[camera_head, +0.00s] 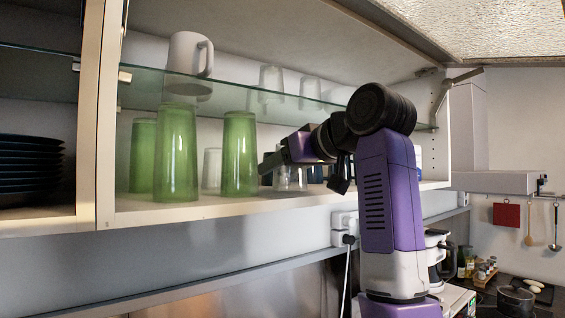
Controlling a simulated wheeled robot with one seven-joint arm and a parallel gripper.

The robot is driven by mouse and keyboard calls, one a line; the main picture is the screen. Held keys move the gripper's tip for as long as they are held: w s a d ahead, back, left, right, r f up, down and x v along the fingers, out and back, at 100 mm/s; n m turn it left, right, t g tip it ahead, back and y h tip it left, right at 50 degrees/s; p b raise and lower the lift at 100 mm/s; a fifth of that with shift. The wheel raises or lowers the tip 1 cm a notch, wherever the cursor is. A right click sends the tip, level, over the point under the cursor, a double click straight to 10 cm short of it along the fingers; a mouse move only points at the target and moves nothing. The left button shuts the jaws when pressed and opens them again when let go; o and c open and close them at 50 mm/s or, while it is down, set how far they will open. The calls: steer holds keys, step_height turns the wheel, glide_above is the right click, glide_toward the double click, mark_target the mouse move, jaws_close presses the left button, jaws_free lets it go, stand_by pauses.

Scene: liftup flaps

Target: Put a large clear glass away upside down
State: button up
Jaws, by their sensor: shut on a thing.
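My gripper (272,162) reaches into the lower level of the open wall cabinet, right of the green glasses. It is shut on a clear glass (291,180), which shows just below the purple hand, at about the cabinet floor (200,209). The hand hides its upper part. I cannot tell which way up it is, or whether it touches the floor. Another clear glass (212,169) stands between the green glasses at the left. More clear glasses (271,79) stand on the glass shelf above.
Tall green glasses (177,155) stand left of my gripper, the nearest one (239,155) close by. A glass shelf (230,97) with a white mug (188,54) runs above the hand. Dark plates (30,165) are stacked in the left compartment.

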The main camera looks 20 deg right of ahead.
steer(key=shift+f, duration=0.15)
steer(key=shift+f, duration=0.1)
steer(key=o, duration=1.6)
steer(key=shift+r, duration=0.25)
steer(key=b+v, duration=0.4)
steer(key=v, duration=0.8)
steer(key=shift+f, duration=0.1)
